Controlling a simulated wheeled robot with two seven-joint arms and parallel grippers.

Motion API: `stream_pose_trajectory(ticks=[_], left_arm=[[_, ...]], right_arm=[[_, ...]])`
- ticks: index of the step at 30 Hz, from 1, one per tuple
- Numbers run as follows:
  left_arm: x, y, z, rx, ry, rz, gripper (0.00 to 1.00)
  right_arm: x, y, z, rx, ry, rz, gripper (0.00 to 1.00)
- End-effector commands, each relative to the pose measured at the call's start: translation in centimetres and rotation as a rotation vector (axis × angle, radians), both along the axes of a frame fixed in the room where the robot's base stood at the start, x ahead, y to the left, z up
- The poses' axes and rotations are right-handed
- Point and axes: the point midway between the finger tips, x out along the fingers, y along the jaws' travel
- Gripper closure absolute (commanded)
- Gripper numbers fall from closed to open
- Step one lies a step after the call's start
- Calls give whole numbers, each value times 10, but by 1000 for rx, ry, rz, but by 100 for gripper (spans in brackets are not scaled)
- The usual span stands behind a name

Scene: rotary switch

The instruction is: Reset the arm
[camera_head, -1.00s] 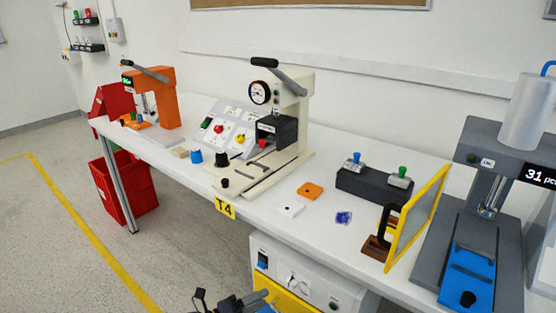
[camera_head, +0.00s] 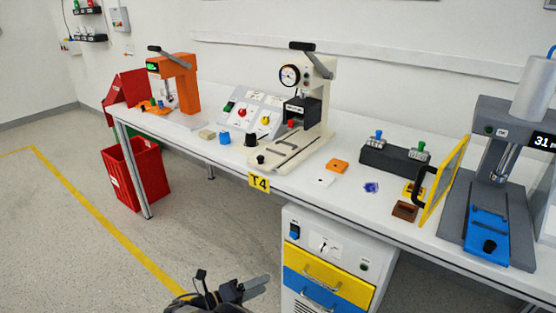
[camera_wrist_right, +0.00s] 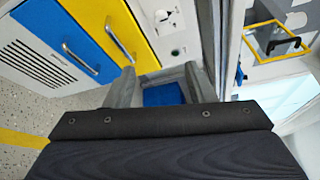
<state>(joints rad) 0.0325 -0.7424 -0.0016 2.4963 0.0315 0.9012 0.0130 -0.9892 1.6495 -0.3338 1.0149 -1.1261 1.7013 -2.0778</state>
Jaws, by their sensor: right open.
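My right gripper (camera_head: 250,287) is low at the bottom centre of the head view, in front of the bench and left of the drawer cabinet. It is open, with nothing between its fingers. In the right wrist view its two grey fingers (camera_wrist_right: 164,85) stand apart, with a blue surface behind them. A white panel with a rotary switch (camera_head: 322,246) is on the cabinet above the drawers; it shows partly at the top of the wrist view (camera_wrist_right: 164,16). My left gripper is not in view.
The white bench (camera_head: 225,165) holds an orange press (camera_head: 182,82), a cream press (camera_head: 317,100), a sloped button panel (camera_head: 247,110) and a grey press (camera_head: 487,150). A yellow drawer (camera_head: 330,273) is beside the gripper. Red bins stand at left. Floor on the left is clear.

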Motion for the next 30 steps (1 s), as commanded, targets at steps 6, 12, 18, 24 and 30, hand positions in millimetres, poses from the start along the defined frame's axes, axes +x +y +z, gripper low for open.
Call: stream_pose_trajectory(ticks=[6, 12, 18, 24, 30], left_arm=[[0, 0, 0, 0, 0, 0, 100], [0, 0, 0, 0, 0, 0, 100], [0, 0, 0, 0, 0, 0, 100], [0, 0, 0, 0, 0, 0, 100], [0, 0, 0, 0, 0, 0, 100]], right_arm=[[6, -24, 16, 133, -32, -87, 50], [10, -61, 36, 322, -93, -228, 50], [3, -117, 65, 598, -216, -469, 50], [-32, -189, 102, 970, -457, -883, 50], [-88, -240, 135, 1267, -764, -1353, 50]])
